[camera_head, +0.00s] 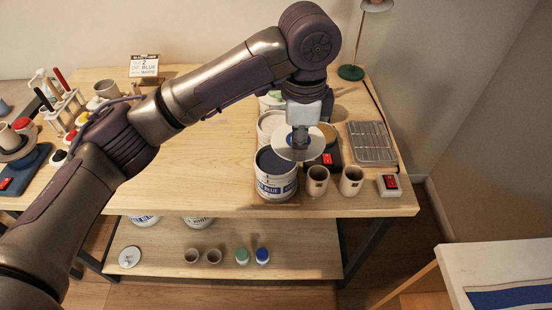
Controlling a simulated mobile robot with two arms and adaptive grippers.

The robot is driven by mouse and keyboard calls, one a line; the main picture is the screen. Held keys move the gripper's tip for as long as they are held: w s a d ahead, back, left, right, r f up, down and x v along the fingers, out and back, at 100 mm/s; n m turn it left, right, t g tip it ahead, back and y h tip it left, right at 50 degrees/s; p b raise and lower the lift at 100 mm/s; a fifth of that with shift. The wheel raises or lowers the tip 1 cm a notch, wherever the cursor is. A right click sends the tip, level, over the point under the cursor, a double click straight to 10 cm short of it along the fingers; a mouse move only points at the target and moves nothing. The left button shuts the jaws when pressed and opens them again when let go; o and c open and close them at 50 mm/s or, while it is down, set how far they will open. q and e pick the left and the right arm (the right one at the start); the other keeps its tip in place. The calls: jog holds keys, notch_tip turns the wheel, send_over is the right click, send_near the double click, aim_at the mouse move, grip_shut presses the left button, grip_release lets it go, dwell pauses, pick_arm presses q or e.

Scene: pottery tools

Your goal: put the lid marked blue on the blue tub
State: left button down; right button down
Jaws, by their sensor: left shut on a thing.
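My left gripper (300,134) points down and is shut on the lid (283,149), a pale round disc with blue at its middle. The gripper hides part of the lid. The blue tub (275,187), white with blue lettering, stands open near the front edge of the wooden table and shows dark blue inside. The lid is level and appears behind and to the right of the tub's opening, overlapping its rim in this view. I cannot tell its exact height above the tub. My right gripper is not in view.
More tubs (268,124) stand behind the blue tub. Two cups (318,181) stand close on its right, with a ribbed tray (372,143) and red-screened device (389,185) beyond. The table's middle is clear.

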pick_arm(q)
jog(key=d+r+m, duration=0.2)
jog(key=d+m, duration=0.2)
jog(key=d, duration=0.1)
jog(key=w+a+f+p, duration=0.3)
jog(key=a+f+p, duration=0.2)
jog(key=a+f, duration=0.5)
jog(key=shift+a+f, duration=0.35)
jog(key=shift+w+f, duration=0.1)
jog(key=c, duration=1)
grip_release()
